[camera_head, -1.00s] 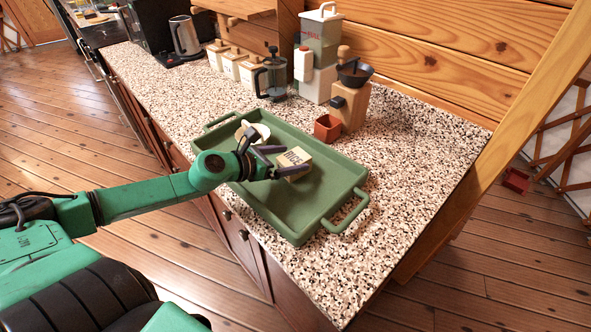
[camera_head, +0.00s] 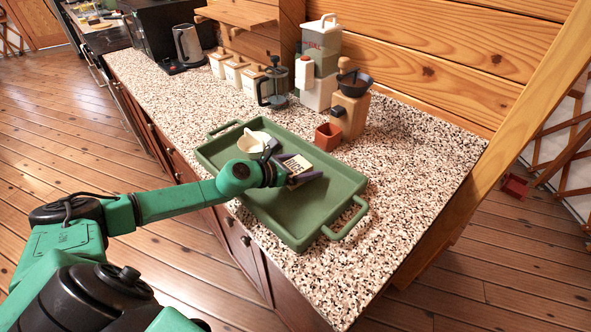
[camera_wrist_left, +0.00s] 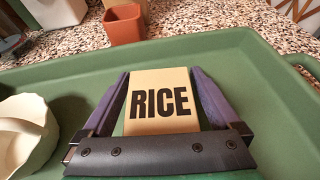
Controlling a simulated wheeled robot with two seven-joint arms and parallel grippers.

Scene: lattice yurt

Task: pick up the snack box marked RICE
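The snack box marked RICE (camera_head: 296,165) is a small beige box in the green tray (camera_head: 289,223). In the left wrist view the box (camera_wrist_left: 160,101) faces me, with bold black RICE lettering upright. My left gripper (camera_head: 303,171) is around the box, with one purple-grey finger along each side; it also shows in the left wrist view (camera_wrist_left: 160,75). Narrow gaps show between the fingers and the near part of the box, so the gripper looks open. The lower part of the box is hidden behind the gripper's palm. My right gripper is not in view.
A cream bowl (camera_head: 252,142) is in the tray, left of the box.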

